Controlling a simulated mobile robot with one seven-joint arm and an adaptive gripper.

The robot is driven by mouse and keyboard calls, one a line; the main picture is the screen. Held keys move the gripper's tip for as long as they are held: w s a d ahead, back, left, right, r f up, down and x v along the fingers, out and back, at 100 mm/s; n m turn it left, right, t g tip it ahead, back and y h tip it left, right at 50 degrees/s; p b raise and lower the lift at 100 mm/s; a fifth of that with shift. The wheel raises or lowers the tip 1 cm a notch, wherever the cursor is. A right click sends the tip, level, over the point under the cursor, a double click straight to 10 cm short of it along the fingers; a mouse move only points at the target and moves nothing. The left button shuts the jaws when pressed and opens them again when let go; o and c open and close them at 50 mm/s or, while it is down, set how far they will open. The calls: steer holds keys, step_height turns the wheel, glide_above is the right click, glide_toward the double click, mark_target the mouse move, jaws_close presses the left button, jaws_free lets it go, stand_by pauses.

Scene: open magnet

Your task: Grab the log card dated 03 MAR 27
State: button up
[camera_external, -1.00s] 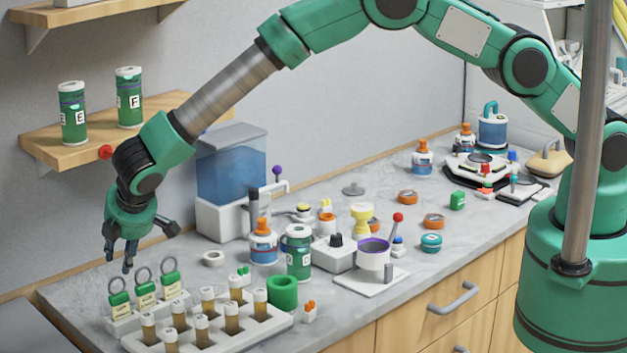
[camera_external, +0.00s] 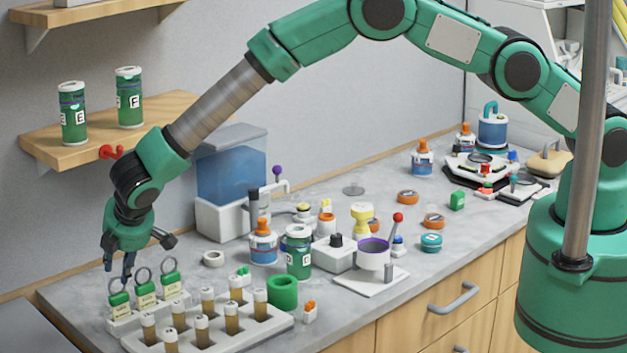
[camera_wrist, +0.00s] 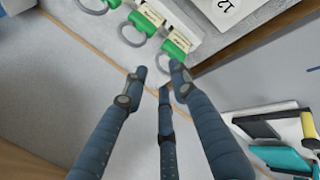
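Three log cards with green tops and grey rings stand in a row in a white holder (camera_external: 150,314) at the bench's front left: a left card (camera_external: 119,300), a middle card (camera_external: 146,290) and a right card (camera_external: 171,280). Their dates are too small to read. My gripper (camera_external: 122,277) points down just above the left card. In the wrist view its three fingertips (camera_wrist: 160,78) are apart, with the ring of the nearest card (camera_wrist: 176,47) close to or between them. I cannot tell whether they touch it. Nothing is held.
A white rack (camera_external: 265,324) of several brown vials stands in front of the cards.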

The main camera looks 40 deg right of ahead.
mark_target(120, 302)
steer(key=shift+x, duration=1.4)
jaws_close()
